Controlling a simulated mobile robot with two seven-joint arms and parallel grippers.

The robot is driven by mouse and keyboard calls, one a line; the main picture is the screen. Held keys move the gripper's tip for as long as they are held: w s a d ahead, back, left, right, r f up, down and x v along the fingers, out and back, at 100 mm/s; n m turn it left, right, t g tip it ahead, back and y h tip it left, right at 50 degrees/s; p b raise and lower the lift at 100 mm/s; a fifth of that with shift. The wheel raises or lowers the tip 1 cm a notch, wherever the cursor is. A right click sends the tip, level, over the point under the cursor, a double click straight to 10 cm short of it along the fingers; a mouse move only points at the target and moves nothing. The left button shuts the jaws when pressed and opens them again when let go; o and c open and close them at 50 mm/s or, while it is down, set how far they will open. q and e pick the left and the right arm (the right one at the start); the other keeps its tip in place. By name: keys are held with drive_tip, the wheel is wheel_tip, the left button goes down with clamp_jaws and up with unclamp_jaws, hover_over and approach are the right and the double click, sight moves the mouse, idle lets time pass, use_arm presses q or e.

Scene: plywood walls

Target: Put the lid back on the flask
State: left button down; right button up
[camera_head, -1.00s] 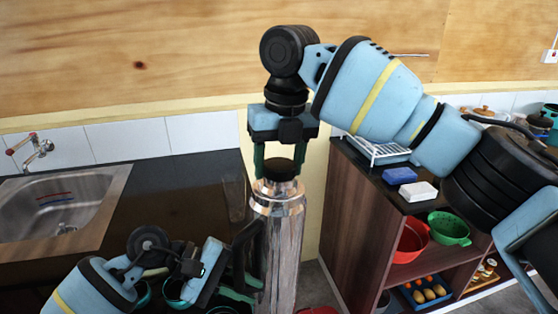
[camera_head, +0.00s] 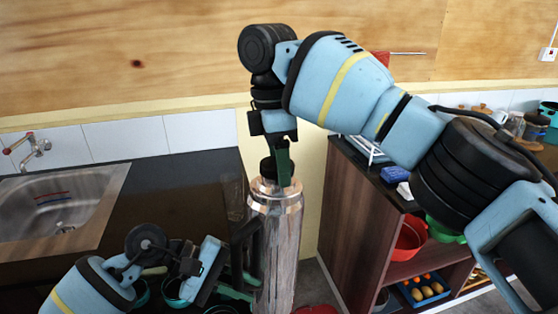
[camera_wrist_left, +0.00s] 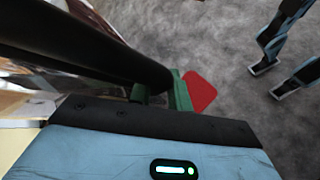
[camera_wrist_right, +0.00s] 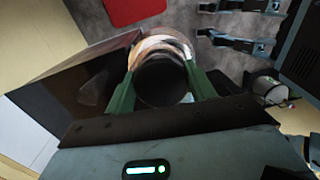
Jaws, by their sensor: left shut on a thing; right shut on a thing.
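The flask (camera_head: 276,235) is a tall silver metal cylinder with a black handle (camera_head: 244,240) on its left side. It stands upright; its base is out of view. My left gripper (camera_head: 248,282) is shut on the handle, which shows large and dark in the left wrist view (camera_wrist_left: 105,55). The black lid (camera_head: 267,167) is at the flask's mouth. My right gripper (camera_head: 284,168) points down from above and is shut on the lid. In the right wrist view the lid (camera_wrist_right: 162,82) lies between the green fingers, in line with the flask's shiny rim (camera_wrist_right: 160,46). The seam between them is hidden.
A dark counter (camera_head: 180,190) with a steel sink (camera_head: 65,205) is at the left. A wooden shelf unit (camera_head: 345,220) with a red bowl (camera_head: 409,238) stands close on the right. A red item (camera_wrist_left: 198,92) lies on the grey floor.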

drive_tip(key=m, duration=0.3)
drive_tip(key=shift+r+m, duration=0.1)
drive_tip(key=shift+m, duration=0.2)
drive_tip(key=m+g, duration=0.1)
drive_tip(key=m, duration=0.4)
drive_tip(key=shift+s, duration=0.1)
drive_tip(key=m, duration=0.3)
drive_tip(key=shift+y, duration=0.3)
drive_tip(key=m, duration=0.5)
drive_tip(key=shift+s+g+y, duration=0.1)
drive_tip(key=shift+g+y, duration=0.2)
drive_tip(key=m, duration=0.4)
drive_tip(key=shift+a+y, duration=0.1)
drive_tip(key=shift+y, duration=0.2)
drive_tip(key=m, duration=0.4)
drive_tip(key=shift+m, duration=0.4)
drive_tip(key=m+y, duration=0.1)
drive_tip(key=m, duration=0.3)
drive_tip(key=shift+a, duration=0.1)
drive_tip(key=m, duration=0.4)
drive_tip(key=shift+t, duration=0.4)
drive_tip(key=o, duration=1)
drive_tip(key=shift+c, duration=0.2)
